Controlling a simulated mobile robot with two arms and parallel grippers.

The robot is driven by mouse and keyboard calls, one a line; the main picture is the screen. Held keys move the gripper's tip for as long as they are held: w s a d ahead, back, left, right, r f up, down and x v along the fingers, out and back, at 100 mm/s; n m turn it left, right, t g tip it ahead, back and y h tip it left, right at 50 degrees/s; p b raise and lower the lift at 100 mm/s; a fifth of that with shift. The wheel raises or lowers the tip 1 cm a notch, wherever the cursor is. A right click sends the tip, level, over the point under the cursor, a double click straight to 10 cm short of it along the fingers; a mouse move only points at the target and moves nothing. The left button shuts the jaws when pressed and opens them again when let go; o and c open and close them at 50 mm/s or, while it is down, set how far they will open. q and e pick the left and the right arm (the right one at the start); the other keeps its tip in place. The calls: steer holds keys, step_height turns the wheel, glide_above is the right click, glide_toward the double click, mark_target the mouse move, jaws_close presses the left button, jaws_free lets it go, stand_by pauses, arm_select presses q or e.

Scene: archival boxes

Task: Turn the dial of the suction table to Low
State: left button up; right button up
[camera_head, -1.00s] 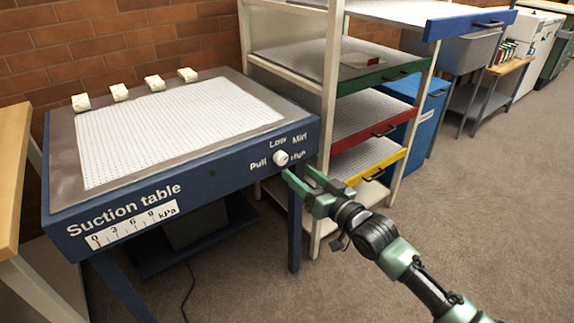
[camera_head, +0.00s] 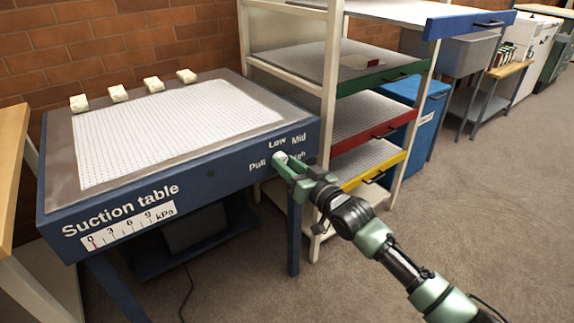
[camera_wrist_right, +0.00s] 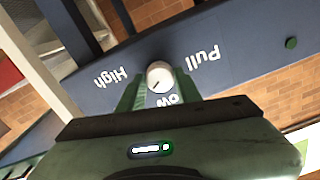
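The suction table (camera_head: 170,207) is blue with a white perforated top. Its round white dial (camera_head: 279,158) is on the front face at the right, ringed by the labels Pull, Low, Mid and High. In the right wrist view the dial (camera_wrist_right: 159,75) sits between the fingertips of my open right gripper (camera_wrist_right: 161,90); I cannot tell whether they touch it. A small dark mark shows on the dial, but its setting is unclear. In the head view my right gripper (camera_head: 285,166) covers part of the dial and of High. My left gripper is not in view.
Several small white blocks (camera_head: 118,93) lie along the table's back edge. A kPa gauge (camera_head: 128,226) is on the front left, its red mark near 0. A rack with a red-fronted shelf (camera_head: 372,126) stands close right of the dial. The floor at the right is clear.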

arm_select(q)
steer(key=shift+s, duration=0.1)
arm_select(e)
jaws_close()
steer(key=shift+r+n+p, duration=0.1)
steer(key=shift+n+p, duration=0.55)
steer(key=shift+n, duration=0.35)
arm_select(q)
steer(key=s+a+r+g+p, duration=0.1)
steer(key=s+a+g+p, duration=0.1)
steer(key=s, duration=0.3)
arm_select(e)
steer(key=n, duration=0.3)
steer(key=n+p, duration=0.1)
steer(key=n, duration=0.3)
steer(key=shift+n+p, duration=0.3)
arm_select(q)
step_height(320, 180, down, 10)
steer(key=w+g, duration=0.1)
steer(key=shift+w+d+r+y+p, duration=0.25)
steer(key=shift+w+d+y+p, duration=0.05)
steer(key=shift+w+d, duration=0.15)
arm_select(e)
steer(key=shift+f+n, duration=0.2)
steer(key=shift+n, duration=1)
steer(key=o, duration=1.2)
jaws_free()
